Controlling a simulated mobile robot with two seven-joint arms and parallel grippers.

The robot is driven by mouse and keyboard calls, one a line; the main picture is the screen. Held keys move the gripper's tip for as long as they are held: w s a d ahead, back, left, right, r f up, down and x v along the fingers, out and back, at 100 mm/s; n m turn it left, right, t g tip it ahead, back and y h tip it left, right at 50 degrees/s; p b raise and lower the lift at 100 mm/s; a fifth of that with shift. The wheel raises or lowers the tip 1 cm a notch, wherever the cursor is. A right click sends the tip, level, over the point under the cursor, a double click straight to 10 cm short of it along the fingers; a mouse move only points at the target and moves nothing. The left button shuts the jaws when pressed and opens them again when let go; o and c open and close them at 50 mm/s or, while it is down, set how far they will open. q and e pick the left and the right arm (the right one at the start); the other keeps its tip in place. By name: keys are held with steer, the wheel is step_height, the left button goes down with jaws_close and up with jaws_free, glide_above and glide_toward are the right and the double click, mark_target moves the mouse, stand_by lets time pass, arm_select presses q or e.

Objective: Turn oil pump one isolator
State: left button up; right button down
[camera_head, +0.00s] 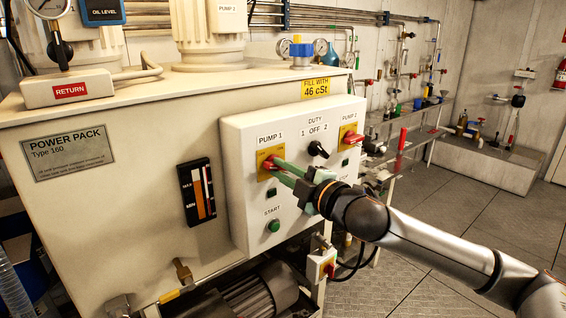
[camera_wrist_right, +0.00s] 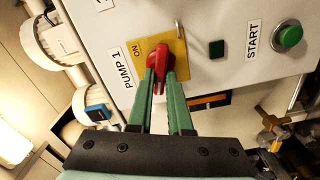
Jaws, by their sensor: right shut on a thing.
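The pump 1 isolator is a red rotary handle (camera_wrist_right: 158,62) on a yellow plate (camera_wrist_right: 178,45), under the "PUMP 1" label on the white control panel (camera_head: 235,150). In the head view the yellow plate (camera_head: 264,171) is partly covered by my fingers. My right gripper (camera_head: 273,168) reaches in from the right with its green fingers closed on the handle. In the right wrist view the two fingers (camera_wrist_right: 158,78) touch the handle from both sides. The word "ON" shows on the plate; other markings are too small or hidden. My left gripper is not in view.
The black duty selector (camera_head: 318,149) and the pump 2 isolator (camera_head: 351,138) sit to the right on the panel. The green start button (camera_head: 274,225) is below my fingers. A small switch box (camera_head: 323,266) hangs under the panel. Floor at right is clear.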

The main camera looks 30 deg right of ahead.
steer(key=n+p, duration=0.1)
steer(key=n, duration=0.1)
steer(key=shift+n, duration=0.4)
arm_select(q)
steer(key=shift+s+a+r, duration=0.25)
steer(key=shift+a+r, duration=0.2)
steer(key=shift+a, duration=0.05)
arm_select(e)
steer(key=shift+f+n, duration=0.1)
steer(key=shift+n, duration=0.3)
steer(key=shift+f+n, duration=0.1)
steer(key=shift+n, duration=0.2)
steer(key=c, duration=0.8)
jaws_free()
steer(key=shift+c, duration=0.2)
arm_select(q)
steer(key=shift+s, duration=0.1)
arm_select(e)
steer(key=shift+s, duration=0.1)
